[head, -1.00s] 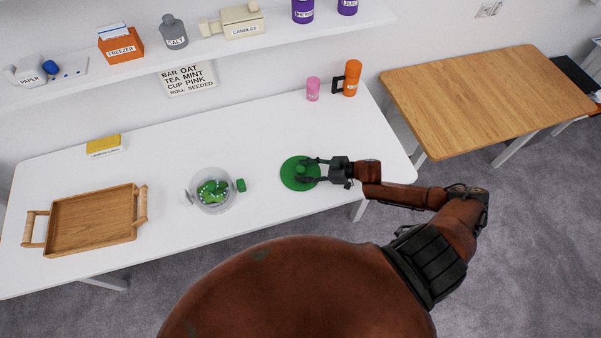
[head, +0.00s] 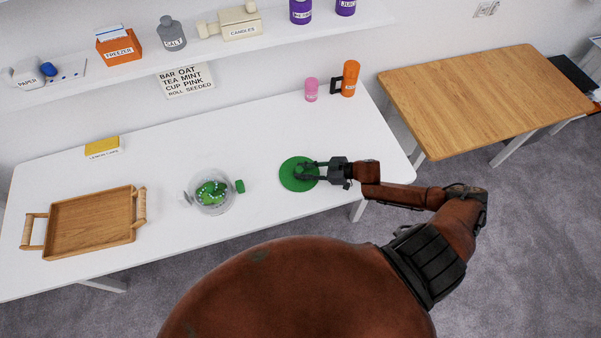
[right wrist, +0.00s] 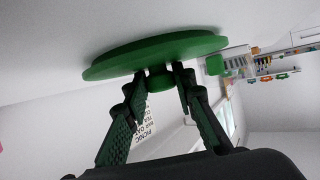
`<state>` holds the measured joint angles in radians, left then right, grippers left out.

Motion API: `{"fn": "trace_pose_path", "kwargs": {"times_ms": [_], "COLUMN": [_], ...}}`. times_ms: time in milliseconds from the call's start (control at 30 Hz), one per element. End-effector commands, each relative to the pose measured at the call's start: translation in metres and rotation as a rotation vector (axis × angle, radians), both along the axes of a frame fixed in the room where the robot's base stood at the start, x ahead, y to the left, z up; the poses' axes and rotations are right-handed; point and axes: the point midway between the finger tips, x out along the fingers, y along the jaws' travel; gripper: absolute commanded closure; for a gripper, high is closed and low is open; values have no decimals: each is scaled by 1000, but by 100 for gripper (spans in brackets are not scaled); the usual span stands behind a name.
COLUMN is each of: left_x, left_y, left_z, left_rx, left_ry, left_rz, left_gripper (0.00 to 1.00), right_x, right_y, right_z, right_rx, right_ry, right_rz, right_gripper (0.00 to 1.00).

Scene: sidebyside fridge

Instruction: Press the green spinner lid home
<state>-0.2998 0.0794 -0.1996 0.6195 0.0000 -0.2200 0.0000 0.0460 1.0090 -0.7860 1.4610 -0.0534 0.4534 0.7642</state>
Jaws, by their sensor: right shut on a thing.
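The green spinner lid (head: 296,184) is a flat round disc with a small knob, at the right part of the white table in the head view. In the right wrist view the lid (right wrist: 150,52) shows edge-on with its knob (right wrist: 160,80) between the fingers. My right gripper (head: 303,171) is shut on that knob. The lid looks to lie at the tabletop; I cannot tell whether it is lifted slightly. The clear spinner bowl (head: 213,207) stands apart, left of the lid, open at the top with green contents inside. My left gripper is not in view.
A green block-like piece (head: 240,186) sits at the bowl's right side. A wooden tray (head: 90,222) and a yellow box (head: 102,146) are further left. A pink cup (head: 311,90) and an orange mug (head: 350,78) stand at the back right. The table's middle back is clear.

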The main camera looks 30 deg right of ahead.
Motion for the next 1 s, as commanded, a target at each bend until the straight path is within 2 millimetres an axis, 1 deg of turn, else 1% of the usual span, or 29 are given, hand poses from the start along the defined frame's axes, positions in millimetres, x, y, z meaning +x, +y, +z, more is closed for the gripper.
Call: {"fn": "trace_pose_path", "kwargs": {"times_ms": [133, 233, 367, 467, 633, 800, 1000], "left_x": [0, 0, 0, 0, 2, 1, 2], "left_y": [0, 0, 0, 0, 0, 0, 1], "left_z": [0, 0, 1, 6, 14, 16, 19], "left_rx": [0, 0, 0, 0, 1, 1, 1], "left_ry": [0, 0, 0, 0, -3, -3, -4], "left_rz": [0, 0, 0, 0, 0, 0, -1], "left_gripper": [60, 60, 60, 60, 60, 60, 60], "right_x": [0, 0, 0, -18, -54, -90, -120], "right_y": [0, 0, 0, 1, 7, 12, 16], "right_z": [3, 9, 29, 50, 93, 107, 121], "right_rx": [-1, -1, -1, 0, 0, 2, 1], "right_ry": [-1, -1, -2, 3, 4, 4, 2], "right_rz": [0, 0, 2, 1, 2, -1, -1], "right_gripper": [100, 100, 100, 100, 100, 100, 100]}}
